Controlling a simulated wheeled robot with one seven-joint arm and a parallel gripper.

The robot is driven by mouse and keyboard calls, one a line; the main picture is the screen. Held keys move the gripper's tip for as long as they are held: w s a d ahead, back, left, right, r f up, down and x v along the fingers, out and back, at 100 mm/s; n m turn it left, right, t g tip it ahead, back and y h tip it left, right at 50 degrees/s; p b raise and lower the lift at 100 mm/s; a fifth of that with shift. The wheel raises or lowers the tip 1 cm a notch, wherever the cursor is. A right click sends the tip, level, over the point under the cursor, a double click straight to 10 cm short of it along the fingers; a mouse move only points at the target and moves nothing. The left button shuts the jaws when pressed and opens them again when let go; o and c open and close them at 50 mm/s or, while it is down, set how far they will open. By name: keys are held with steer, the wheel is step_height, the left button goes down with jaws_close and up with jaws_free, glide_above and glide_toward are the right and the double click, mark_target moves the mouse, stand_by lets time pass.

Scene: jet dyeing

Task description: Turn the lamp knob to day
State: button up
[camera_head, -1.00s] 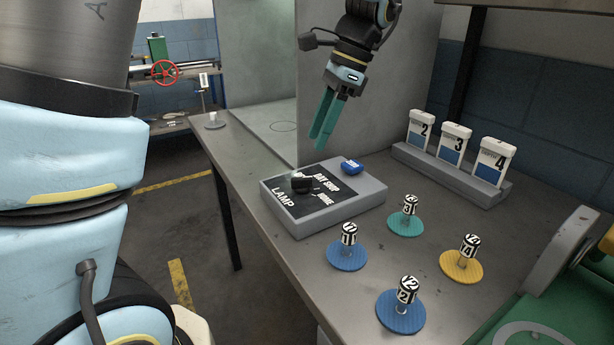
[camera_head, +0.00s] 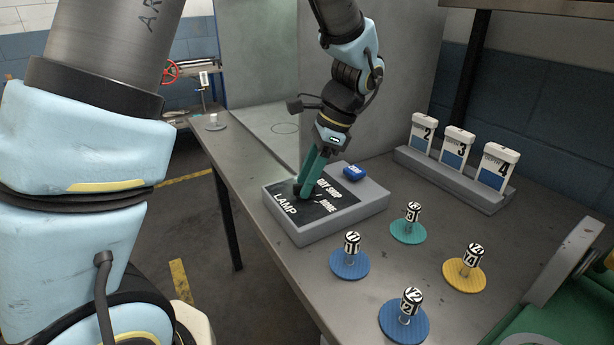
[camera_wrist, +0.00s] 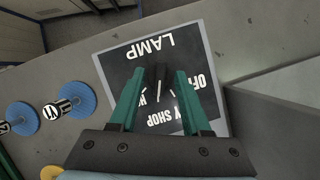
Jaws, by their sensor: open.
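The lamp box (camera_head: 352,212) is a grey box with a black label plate reading LAMP, lying on the metal table. It also shows in the wrist view (camera_wrist: 212,68). The black knob (camera_wrist: 158,74) stands on the plate, between my fingers in the wrist view. In the head view my fingers mostly hide it. I cannot tell which word it points at. My gripper (camera_head: 307,190) has green fingers, points down at the plate and is open. In the wrist view the gripper (camera_wrist: 157,80) has a finger on each side of the knob, with contact unclear.
Several numbered pegs on coloured discs, such as the blue one (camera_head: 349,264), stand in front. A rack (camera_head: 455,180) holds cards 2, 3 and 4. A grey panel (camera_head: 400,90) rises behind.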

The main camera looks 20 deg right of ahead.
jaws_close()
stand_by(0.3)
stand_by(0.3)
